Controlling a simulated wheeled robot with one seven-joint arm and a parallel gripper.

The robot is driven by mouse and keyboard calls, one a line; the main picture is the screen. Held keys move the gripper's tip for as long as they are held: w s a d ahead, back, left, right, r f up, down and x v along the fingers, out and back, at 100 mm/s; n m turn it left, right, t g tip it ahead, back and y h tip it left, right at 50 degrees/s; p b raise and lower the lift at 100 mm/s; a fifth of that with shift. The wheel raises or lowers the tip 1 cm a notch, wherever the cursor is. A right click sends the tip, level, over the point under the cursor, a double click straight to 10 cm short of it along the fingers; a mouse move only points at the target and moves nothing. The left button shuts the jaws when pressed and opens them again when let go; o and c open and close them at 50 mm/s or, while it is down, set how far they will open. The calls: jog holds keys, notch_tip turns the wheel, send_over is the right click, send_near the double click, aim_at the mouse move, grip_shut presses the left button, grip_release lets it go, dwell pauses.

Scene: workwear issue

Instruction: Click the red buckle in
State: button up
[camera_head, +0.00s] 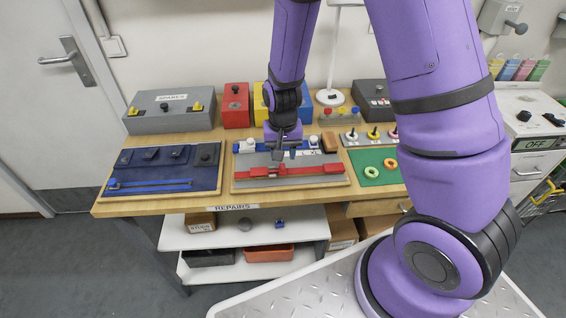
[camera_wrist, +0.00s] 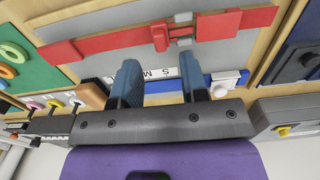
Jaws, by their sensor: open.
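The red buckle (camera_wrist: 160,36) sits on a red strap (camera_head: 318,168) that crosses a grey board (camera_head: 240,184) on the table. In the wrist view a short grey part (camera_wrist: 184,31) lies right beside the buckle, between it and the other length of red strap. I cannot tell whether the buckle's halves are locked together. My gripper (camera_head: 285,153) (camera_wrist: 160,82) is open and empty, pointing down just behind the strap. Its two dark blue fingertips are apart, and the buckle lies beyond them in the wrist view. My gripper partly covers the board's back part in the head view.
A blue strap board (camera_head: 205,180) lies to the left. Behind stand a grey box labelled SPARES (camera_head: 150,122), a red box (camera_head: 236,110) and a yellow box (camera_head: 261,118). A green mat (camera_head: 365,173) with rings lies to the right. A blue strip with S, M, L letters runs behind the red strap.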

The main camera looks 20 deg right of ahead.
aim_at(283, 165)
jog(key=shift+f, duration=2.2)
jog(key=shift+c, duration=0.2)
grip_shut()
